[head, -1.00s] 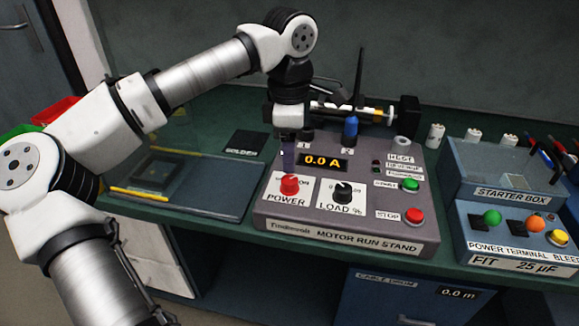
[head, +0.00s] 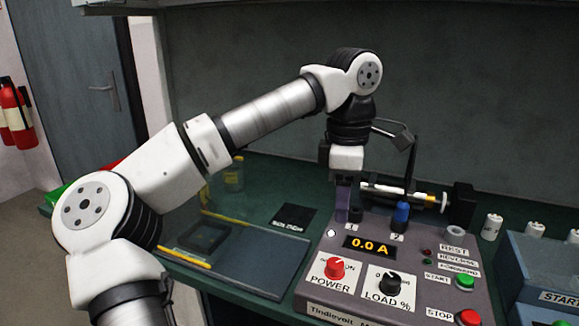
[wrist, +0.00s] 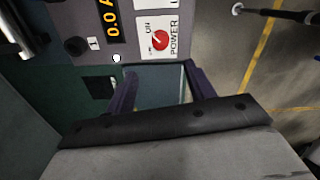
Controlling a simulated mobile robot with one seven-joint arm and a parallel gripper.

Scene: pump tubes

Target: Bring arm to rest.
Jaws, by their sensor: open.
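My arm reaches from the lower left over the green bench in the head view. My gripper (head: 342,200) hangs pointing down at the back left corner of the grey motor run stand (head: 322,290). In the wrist view my gripper (wrist: 160,88) shows two purple fingers spread apart with nothing between them. The stand's red POWER knob (head: 336,268) and black LOAD knob (head: 390,284) are in front of the gripper. The display (head: 369,247) reads 0.0 A. The POWER knob also shows in the wrist view (wrist: 160,40), beyond the fingers.
A blue-grey panel (head: 255,262) with yellow strips lies left of the stand. A blue-capped post (head: 402,215) and a horizontal motor (head: 400,194) stand behind the display. A starter box (head: 545,275) is at right. A fire extinguisher (head: 17,115) hangs far left.

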